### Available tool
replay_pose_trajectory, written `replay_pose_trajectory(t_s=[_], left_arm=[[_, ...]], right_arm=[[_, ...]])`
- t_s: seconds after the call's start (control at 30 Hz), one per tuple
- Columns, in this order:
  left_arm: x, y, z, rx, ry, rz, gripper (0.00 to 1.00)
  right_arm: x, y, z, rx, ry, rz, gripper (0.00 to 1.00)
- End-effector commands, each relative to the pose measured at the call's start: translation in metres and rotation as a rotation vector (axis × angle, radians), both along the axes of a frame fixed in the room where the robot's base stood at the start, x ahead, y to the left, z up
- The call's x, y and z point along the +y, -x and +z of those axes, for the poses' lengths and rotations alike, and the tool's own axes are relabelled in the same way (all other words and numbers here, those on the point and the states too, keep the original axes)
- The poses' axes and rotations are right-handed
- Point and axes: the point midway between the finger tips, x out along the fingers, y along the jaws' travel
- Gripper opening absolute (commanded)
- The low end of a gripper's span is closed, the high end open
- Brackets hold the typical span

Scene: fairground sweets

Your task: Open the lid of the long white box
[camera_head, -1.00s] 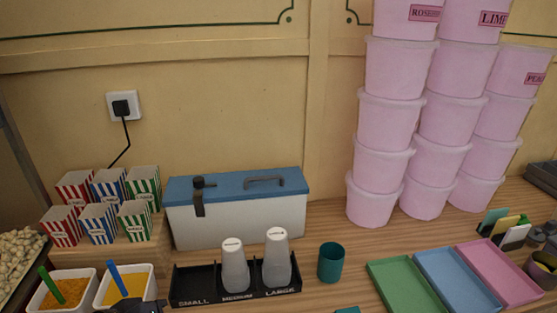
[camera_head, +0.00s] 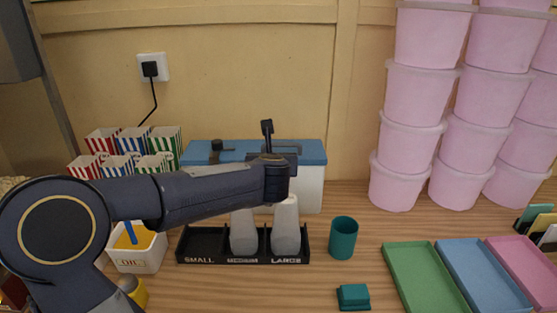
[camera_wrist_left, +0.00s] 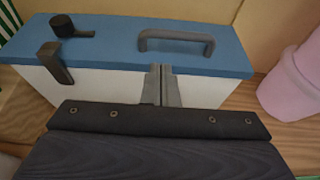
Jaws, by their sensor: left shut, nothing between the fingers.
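The long white box (camera_head: 312,188) stands against the back wall. Its blue lid (camera_head: 314,150) is closed. A dark handle (camera_wrist_left: 178,40) sits on top of the lid, and a dark latch (camera_wrist_left: 54,62) hangs over the front edge at the left. My left arm reaches across in front of the box and hides much of its front. In the left wrist view my left gripper (camera_wrist_left: 162,70) is shut and empty, with its fingertips at the box's front near the lid edge, below the handle. I cannot tell whether they touch it. My right gripper is not in view.
Striped cartons (camera_head: 122,165) stand left of the box. A black cup holder (camera_head: 205,245) with pale cups is in front of it, with a teal cup (camera_head: 343,238) to the right. Stacked pink tubs (camera_head: 400,185) and a green tray (camera_head: 425,285) lie further right.

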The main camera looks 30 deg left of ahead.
Motion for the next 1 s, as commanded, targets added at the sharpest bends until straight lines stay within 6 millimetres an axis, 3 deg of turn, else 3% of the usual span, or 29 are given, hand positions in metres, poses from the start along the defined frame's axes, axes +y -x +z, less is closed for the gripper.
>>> replay_pose_trajectory(t_s=[0.2, 0.4, 1.0], left_arm=[[0.020, -0.032, -0.014, 0.003, 0.001, 0.000, 0.00], [0.029, -0.048, -0.020, 0.001, 0.000, -0.002, 0.00], [0.031, -0.052, -0.017, -0.001, -0.003, -0.003, 0.00]], right_arm=[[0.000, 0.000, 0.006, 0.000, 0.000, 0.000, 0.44], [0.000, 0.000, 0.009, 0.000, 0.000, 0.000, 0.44], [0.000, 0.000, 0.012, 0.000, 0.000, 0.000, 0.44]])
